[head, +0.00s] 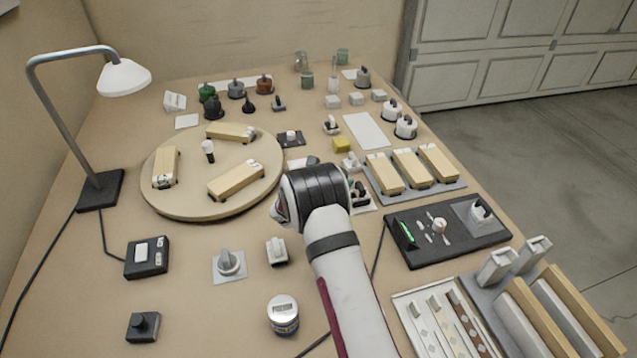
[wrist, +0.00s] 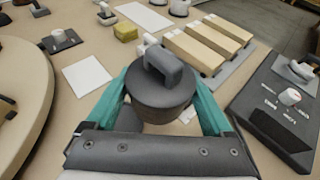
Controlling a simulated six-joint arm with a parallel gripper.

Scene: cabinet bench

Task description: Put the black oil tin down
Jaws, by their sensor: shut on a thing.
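The black oil tin (wrist: 162,95), a dark round tin with a grey block handle on its lid, sits between the two teal fingers of my gripper (wrist: 160,80) in the wrist view. The fingers are shut on its sides and it looks upright. In the head view my wrist hides most of the gripper; a dark part of the tin (head: 358,191) seems to show just right of it. A pale patch shows beside the tin's lower right in the wrist view. I cannot tell whether the tin's base touches the bench.
A bare white card (wrist: 88,75) lies left of the tin. A round wooden turntable (head: 190,205) with cream blocks is further left. A grey tray (head: 420,191) of cream blocks and a black control panel (head: 455,245) stand close on the right. A yellow block (head: 341,145) is behind.

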